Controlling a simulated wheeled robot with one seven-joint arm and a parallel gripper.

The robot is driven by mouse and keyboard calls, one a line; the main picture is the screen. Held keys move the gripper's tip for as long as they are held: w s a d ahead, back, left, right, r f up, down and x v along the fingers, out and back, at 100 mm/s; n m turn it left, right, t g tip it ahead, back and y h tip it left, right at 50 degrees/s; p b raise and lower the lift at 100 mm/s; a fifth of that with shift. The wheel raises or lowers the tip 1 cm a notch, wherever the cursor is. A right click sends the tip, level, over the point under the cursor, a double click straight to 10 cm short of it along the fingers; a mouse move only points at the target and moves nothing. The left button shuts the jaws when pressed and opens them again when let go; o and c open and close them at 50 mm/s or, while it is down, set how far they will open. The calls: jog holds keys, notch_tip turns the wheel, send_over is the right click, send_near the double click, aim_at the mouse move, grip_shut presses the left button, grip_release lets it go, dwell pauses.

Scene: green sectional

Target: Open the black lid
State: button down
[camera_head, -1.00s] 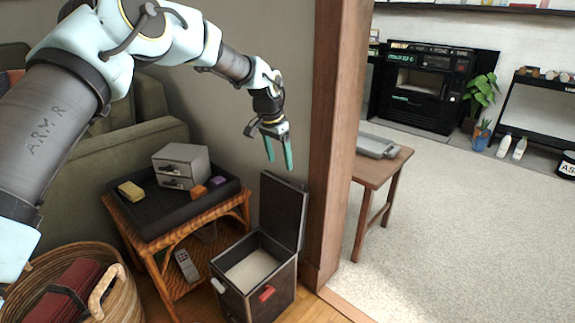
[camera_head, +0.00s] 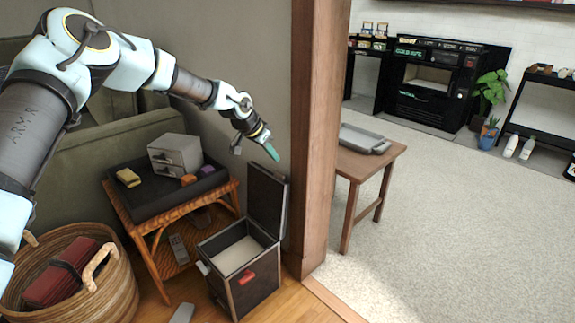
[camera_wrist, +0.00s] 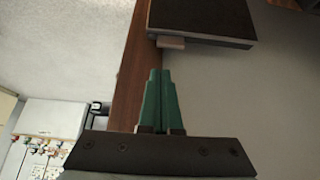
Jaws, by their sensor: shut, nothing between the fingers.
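The black lid (camera_head: 267,200) stands upright, hinged open at the back of a dark box (camera_head: 254,291) on the floor. The box's pale inside (camera_head: 236,256) shows, and a red tab (camera_head: 246,278) is on its front. My gripper (camera_head: 272,151) is above the lid, near the wooden post, apart from the lid. In the wrist view my gripper's green fingers (camera_wrist: 160,100) are together with nothing between them. A dark panel (camera_wrist: 200,20) with a pale tab shows beyond them, probably the lid.
A wicker side table (camera_head: 165,235) with a black tray (camera_head: 150,200) and a small grey drawer unit (camera_head: 175,153) stands left of the box. A wicker basket (camera_head: 118,290) is at the lower left. A wooden post (camera_head: 316,130) rises right of the lid.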

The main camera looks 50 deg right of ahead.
jog(key=x, duration=0.9)
jog(key=shift+d+f, duration=0.15)
jog(key=shift+f, duration=0.05)
